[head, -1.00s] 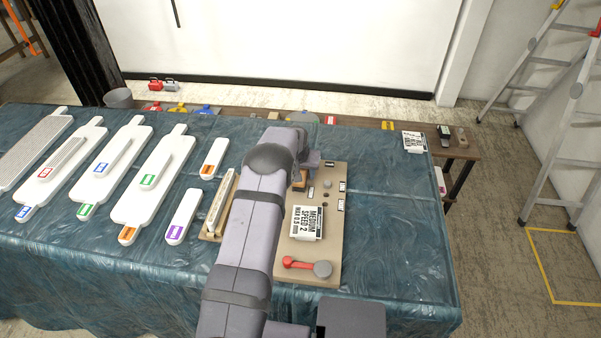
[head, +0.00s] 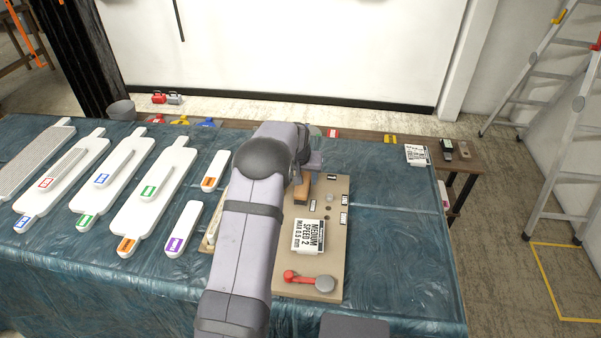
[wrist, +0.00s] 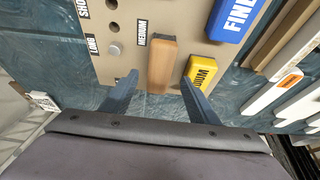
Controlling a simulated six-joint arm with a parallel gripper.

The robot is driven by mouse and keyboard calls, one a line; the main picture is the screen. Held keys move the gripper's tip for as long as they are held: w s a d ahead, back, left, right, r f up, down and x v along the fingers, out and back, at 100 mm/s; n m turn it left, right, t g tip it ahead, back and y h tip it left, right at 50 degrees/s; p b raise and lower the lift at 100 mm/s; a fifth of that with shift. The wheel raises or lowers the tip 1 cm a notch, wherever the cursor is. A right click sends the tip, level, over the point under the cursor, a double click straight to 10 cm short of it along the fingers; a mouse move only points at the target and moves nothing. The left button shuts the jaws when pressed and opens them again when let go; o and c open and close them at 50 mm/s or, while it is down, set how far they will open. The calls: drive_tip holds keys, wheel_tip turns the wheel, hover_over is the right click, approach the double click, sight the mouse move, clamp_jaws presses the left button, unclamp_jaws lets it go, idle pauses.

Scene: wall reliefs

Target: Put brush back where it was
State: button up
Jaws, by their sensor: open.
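A brown wooden block, which looks like the brush (wrist: 162,65), rests on the tan board (head: 334,262), near the board's far end. It also shows in the head view as the brown brush block (head: 301,190), partly behind my arm. A yellow MEDIUM block (wrist: 201,73) lies close beside the right finger. A blue FINE block (wrist: 232,18) lies further off.
Small holes with labels, one reading MEDIUM (wrist: 142,33), line the board beside the brush. A white MEDIUM SPEED 2 card (head: 308,236) and a red lever (head: 298,277) sit nearer. White paddle-shaped pieces (head: 157,194) lie left. The cloth right of the board is mostly clear.

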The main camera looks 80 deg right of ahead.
drive_tip(key=shift+b+v, duration=0.55)
drive_tip(key=shift+v, duration=2.1)
drive_tip(key=w+a+r+n+t+y, duration=0.15)
drive_tip(key=w+a, duration=0.25)
drive_tip(key=w, duration=0.4)
drive_tip(key=w+a+n+h, duration=0.15)
drive_tip(key=w+a, duration=0.25)
drive_tip(key=w, duration=0.4)
drive_tip(key=w+a+n+y, duration=0.3)
drive_tip(key=w+a+n, duration=0.2)
drive_tip(key=w+a, duration=1.1)
drive_tip(key=a+n+y, duration=0.1)
drive_tip(key=a+n, duration=0.4)
drive_tip(key=a, duration=1.5)
drive_tip(key=s+a+n, duration=0.2)
drive_tip(key=s+a, duration=0.2)
drive_tip(key=a, duration=0.4)
drive_tip(key=s+a+f+n+g, duration=0.1)
drive_tip(key=s+a+n, duration=0.2)
drive_tip(key=s+a, duration=0.2)
drive_tip(key=a, duration=0.3)
drive_tip(key=shift+s+a+y, duration=0.15)
drive_tip(key=shift+s+y, duration=0.1)
drive_tip(key=shift+y, duration=0.05)
